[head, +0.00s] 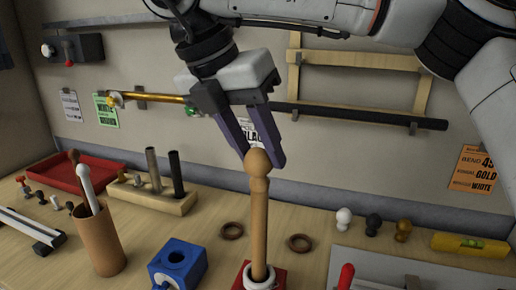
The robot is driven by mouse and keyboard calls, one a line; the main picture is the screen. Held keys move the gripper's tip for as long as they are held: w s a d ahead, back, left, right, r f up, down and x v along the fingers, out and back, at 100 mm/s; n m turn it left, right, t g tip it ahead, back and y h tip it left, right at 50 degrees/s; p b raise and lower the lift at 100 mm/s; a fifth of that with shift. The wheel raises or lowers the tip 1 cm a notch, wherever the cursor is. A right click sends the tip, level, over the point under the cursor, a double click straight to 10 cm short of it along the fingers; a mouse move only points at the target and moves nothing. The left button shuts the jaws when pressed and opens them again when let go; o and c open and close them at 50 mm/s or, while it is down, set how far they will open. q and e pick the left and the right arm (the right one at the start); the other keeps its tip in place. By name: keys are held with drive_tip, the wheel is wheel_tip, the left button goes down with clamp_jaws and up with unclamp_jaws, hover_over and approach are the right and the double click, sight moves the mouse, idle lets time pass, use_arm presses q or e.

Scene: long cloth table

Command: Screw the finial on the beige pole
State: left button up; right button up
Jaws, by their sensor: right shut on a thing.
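A beige wooden finial (257,163) with a rounded top sits at the top end of the beige pole (259,228), in line with it. I cannot tell how tightly the two are joined. The pole stands upright in a red holder (277,278) with a white ring around its foot. My right gripper (262,158) comes down from above, its purple fingers shut on the finial. The far side of the grip is hidden. My left gripper is not in view.
A blue block (177,264) and a brown cup (99,242) with rods stand left of the pole. Brown rings (232,230) lie near it. White, black and gold finials (403,230) and a yellow level (470,244) are on the right. Rods hang on the wall behind.

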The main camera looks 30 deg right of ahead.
drive_tip(key=o, duration=0.5)
drive_tip(key=shift+s, duration=0.15)
drive_tip(key=o, duration=0.5)
drive_tip(key=shift+s+r, duration=0.15)
drive_tip(key=shift+s, duration=0.1)
drive_tip(key=shift+o, duration=0.2)
drive_tip(key=shift+w, duration=0.1)
drive_tip(key=shift+w, duration=0.15)
